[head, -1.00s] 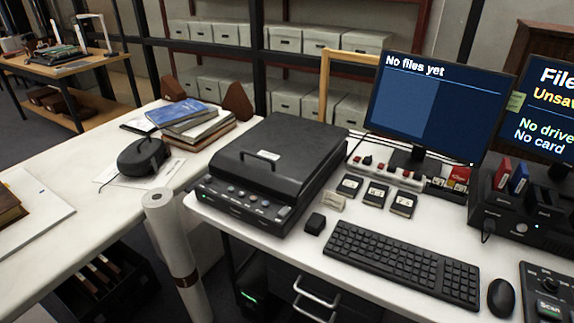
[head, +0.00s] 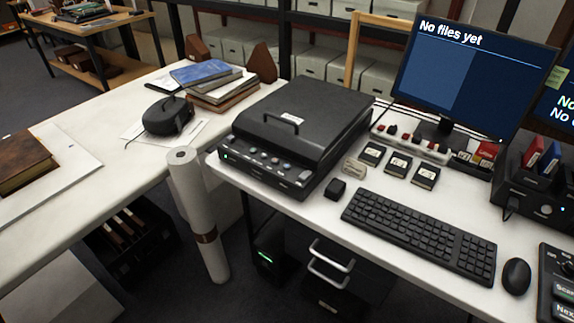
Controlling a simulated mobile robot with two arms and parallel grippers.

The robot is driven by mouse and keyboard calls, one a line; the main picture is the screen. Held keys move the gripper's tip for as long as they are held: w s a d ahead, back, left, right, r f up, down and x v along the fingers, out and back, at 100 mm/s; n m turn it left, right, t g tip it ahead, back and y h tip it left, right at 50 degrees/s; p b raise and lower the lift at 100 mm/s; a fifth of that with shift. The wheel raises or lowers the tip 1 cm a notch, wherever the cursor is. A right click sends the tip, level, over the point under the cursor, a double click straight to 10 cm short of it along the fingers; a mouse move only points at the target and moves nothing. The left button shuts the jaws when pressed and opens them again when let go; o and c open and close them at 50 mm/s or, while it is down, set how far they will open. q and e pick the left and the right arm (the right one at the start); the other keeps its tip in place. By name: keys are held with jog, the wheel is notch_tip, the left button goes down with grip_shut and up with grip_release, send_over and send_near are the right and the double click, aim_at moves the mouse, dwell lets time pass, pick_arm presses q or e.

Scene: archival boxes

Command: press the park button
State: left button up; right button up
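A black flatbed scanner (head: 308,118) with a closed lid and a handle stands at the left end of the white desk. Its sloped front panel (head: 262,168) carries a row of small round buttons (head: 262,157) and a small green light at the left end. A lighter key (head: 304,175) sits at the panel's right end. The labels are too small to read, so I cannot tell which one is the park button. A control box (head: 559,286) with large keys is cut off at the right edge; one label reads partly "Scan". Neither of my grippers is in view.
The desk holds a keyboard (head: 419,234), mouse (head: 516,276), small black block (head: 335,189), several cartridges (head: 397,165) and a monitor (head: 470,80) reading "No files yet". A white roll (head: 199,215) stands upright before the gap. Books (head: 221,87) lie on the left table.

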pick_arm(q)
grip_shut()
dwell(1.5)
